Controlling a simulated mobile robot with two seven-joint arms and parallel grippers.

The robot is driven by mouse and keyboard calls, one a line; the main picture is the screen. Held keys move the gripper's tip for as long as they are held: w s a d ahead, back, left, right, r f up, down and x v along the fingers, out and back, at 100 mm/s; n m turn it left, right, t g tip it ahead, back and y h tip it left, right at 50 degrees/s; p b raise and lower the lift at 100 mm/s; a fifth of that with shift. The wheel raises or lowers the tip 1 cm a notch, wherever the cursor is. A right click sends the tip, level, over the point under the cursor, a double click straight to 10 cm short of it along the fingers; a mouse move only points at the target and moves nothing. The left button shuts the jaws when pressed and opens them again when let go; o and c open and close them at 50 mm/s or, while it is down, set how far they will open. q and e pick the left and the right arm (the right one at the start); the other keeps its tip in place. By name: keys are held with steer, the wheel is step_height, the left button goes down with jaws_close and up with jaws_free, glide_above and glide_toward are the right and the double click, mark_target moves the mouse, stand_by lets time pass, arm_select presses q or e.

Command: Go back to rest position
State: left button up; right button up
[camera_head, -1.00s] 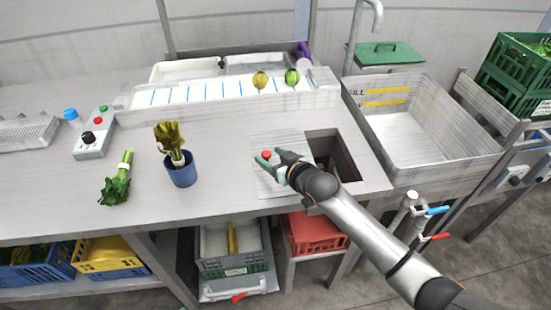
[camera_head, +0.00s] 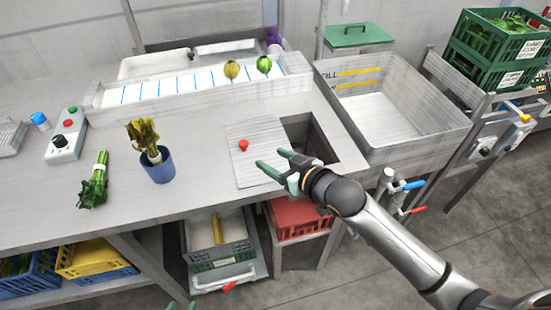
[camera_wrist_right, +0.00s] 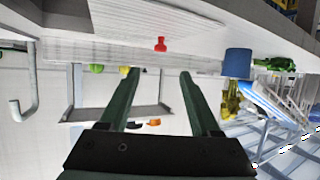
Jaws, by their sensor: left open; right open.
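My right gripper (camera_head: 272,162) has green fingers spread apart, with nothing between them. It hangs over the front of the steel bench, just in front of the white board with the red knob (camera_head: 243,145). In the right wrist view the right gripper (camera_wrist_right: 157,75) is also open and empty, and the bench appears upside down, with the red knob (camera_wrist_right: 160,44) beyond the fingers.
A blue cup (camera_head: 159,168) holds yellowish leaves; a bunch of greens (camera_head: 93,187) lies beside it. A square opening (camera_head: 318,138) and a sink (camera_head: 395,115) lie to the right. Valve handles (camera_head: 412,186) stick out in front. Crates (camera_head: 298,216) sit under the bench.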

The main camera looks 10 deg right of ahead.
stand_by(0.5)
steer(key=s+d+f+m+g+h, duration=0.1)
steer(key=s+d+f+g+h, duration=0.15)
steer(key=s, duration=0.65)
steer(key=s+d+f+m+g+h, duration=0.1)
steer(key=s+d+f+g, duration=0.25)
steer(key=s, duration=0.55)
steer(key=s+d+f+m+g+h, duration=0.1)
steer(key=s+d+f+g+h, duration=0.2)
steer(key=s, duration=0.6)
steer(key=w+a+f+t+y, duration=0.1)
steer(key=w+f+t, duration=0.1)
steer(key=f, duration=0.4)
steer(key=w+a+f+t+y, duration=0.2)
steer(key=w+f+t, duration=0.1)
steer(key=f, duration=0.3)
steer(key=shift+a+f+t, duration=0.15)
steer(key=shift+a+t, duration=0.1)
steer(key=shift+t, duration=0.25)
